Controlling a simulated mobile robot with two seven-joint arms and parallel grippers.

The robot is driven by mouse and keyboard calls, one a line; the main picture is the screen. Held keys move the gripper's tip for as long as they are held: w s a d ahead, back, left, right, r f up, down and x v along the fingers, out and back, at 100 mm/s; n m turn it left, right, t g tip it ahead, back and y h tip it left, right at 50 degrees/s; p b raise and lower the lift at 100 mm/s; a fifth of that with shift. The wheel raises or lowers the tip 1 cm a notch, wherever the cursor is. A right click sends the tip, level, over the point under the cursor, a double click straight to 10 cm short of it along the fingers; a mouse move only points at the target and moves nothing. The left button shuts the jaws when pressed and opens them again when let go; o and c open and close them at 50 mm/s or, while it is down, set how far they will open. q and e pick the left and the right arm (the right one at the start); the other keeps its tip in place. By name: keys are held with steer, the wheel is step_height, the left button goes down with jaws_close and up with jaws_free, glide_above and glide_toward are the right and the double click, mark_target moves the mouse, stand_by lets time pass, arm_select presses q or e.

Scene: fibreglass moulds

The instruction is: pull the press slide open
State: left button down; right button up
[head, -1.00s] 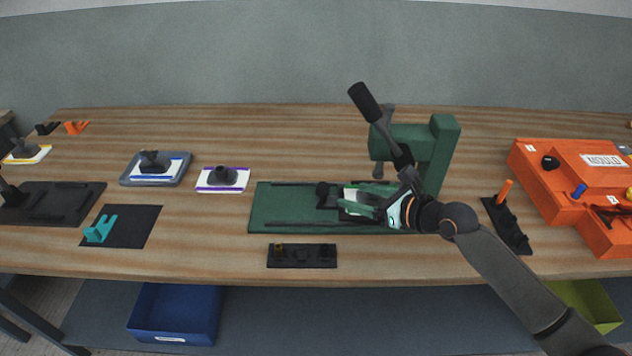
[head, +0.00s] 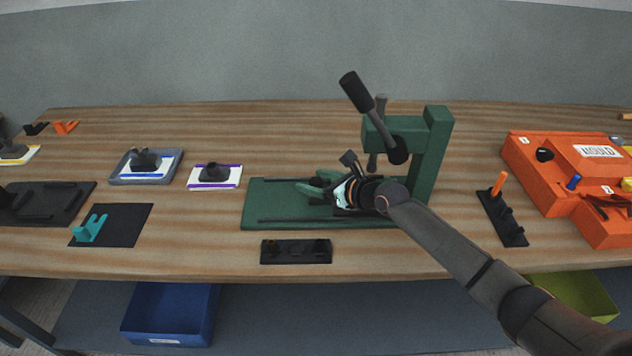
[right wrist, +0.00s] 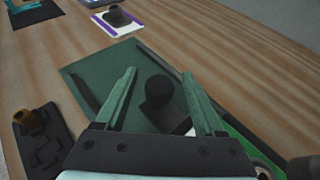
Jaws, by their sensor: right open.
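The green press has an upright frame (head: 436,150), a black-handled lever (head: 356,92) and a flat green base (head: 262,205) with dark rails. The slide's black knob (right wrist: 162,94) stands on a dark block with a bit of white beside it in the right wrist view. My right gripper (head: 312,188) is low over the base, left of the frame. Its two green fingers (right wrist: 159,75) are spread on either side of the knob, with visible gaps. In the head view the gripper hides the knob and most of the slide. My left gripper is out of view.
A black peg holder (head: 296,251) lies in front of the base. A purple-edged white card (head: 232,184) with a dark part lies to its left. An orange mould box (head: 545,180) and a dark rack (head: 501,220) are at right. Bare wood lies between the card and the base.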

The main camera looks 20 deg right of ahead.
jaws_close()
stand_by(0.5)
stand_by(0.9)
